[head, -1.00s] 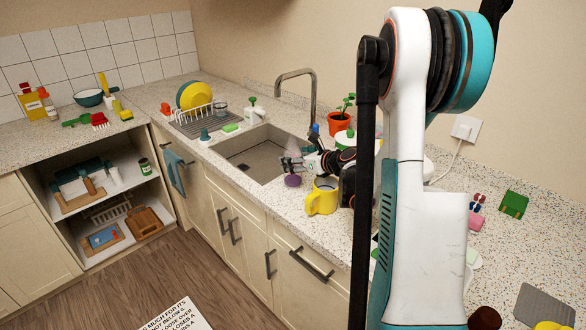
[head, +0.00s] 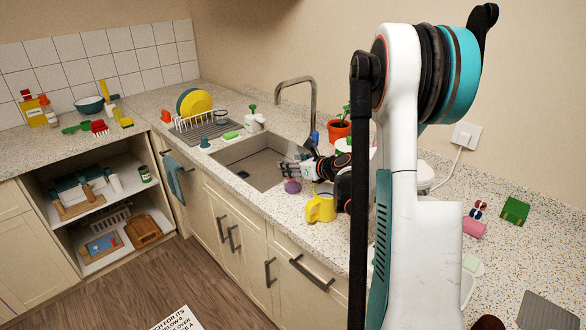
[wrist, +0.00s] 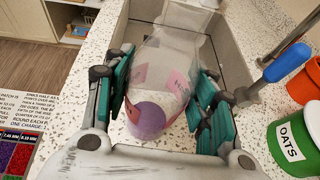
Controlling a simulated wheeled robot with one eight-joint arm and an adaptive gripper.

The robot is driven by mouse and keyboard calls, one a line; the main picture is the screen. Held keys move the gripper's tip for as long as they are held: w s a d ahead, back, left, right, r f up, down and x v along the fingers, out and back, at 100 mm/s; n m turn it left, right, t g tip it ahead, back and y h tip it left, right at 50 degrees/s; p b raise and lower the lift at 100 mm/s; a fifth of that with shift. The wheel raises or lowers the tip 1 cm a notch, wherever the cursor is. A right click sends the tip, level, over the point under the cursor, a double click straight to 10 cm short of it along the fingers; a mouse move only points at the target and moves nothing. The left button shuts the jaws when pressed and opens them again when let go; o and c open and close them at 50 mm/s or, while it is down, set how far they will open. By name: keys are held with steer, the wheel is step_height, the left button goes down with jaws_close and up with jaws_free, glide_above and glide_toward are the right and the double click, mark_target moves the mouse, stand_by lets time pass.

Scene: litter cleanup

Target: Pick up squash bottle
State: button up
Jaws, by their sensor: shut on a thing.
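The squash bottle (wrist: 147,119) is a clear, see-through bottle with pink labels and a purple end, filling the middle of the wrist view. My gripper (wrist: 165,98) is shut on it, with teal finger pads on both sides of its body. The purple end points toward my palm and the clear part reaches away over the sink. In the head view the purple end (head: 292,187) shows at the sink's front right edge, below my gripper (head: 290,168). I cannot tell whether the bottle touches the counter.
A yellow mug (head: 320,209) stands close to the right of the bottle. The sink (head: 235,153) and tap (head: 312,95) are behind. A green-and-white oats tin (wrist: 292,143) and an orange pot (wrist: 300,73) stand to the right in the wrist view. A dish rack (head: 195,121) is further left.

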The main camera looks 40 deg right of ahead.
step_height(320, 180, up, 20)
steer(key=p, duration=0.6)
